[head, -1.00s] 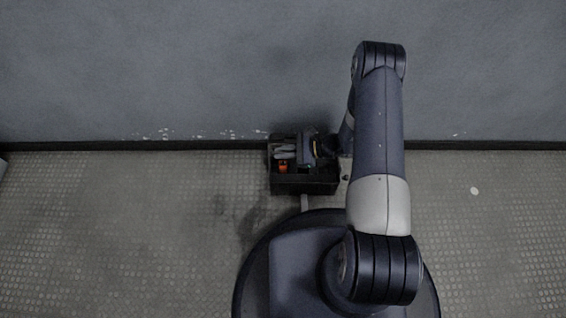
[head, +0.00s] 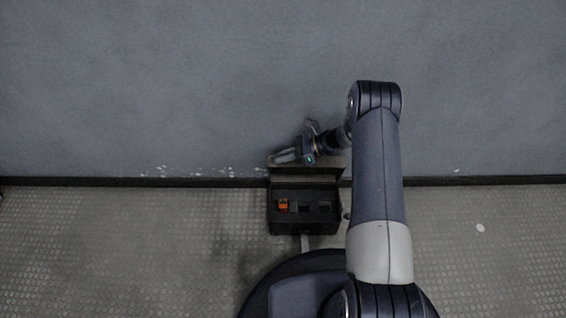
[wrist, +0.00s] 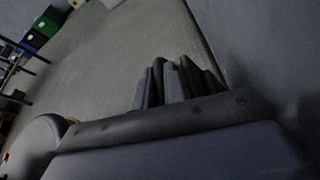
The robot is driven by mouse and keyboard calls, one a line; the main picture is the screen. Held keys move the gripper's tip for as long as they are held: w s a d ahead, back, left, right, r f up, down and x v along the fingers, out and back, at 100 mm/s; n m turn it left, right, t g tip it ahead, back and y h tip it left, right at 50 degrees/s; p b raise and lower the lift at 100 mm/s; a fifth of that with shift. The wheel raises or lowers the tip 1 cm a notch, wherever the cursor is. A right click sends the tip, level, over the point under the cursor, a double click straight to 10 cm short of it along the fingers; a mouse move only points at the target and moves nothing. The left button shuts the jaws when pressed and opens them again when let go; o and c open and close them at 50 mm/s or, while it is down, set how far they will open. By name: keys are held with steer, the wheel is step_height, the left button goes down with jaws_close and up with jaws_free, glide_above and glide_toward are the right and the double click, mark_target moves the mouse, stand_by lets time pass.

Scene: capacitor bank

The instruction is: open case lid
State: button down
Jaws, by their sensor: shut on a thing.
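The case (head: 275,222) is a small dark box on the floor against the wall, seen in the head view. Its inside shows, with an orange item and dark small parts in it. The dark lid (head: 322,171) is raised at the case's back edge, beside the wall. My gripper (head: 284,156) is at the top of the lid's left part, pointing left, and is shut on the lid. In the wrist view my gripper's fingers (wrist: 174,82) are close together; what lies between them is hard to make out.
The grey wall (head: 180,90) rises directly behind the case. The floor (head: 140,250) is open to the left and right. In the wrist view, green and yellow boxes (wrist: 46,24) and a dark rack stand far off at the upper left.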

steer(key=shift+w, duration=0.15)
steer(key=c, duration=1.8)
jaws_free()
steer(key=shift+o, duration=0.2)
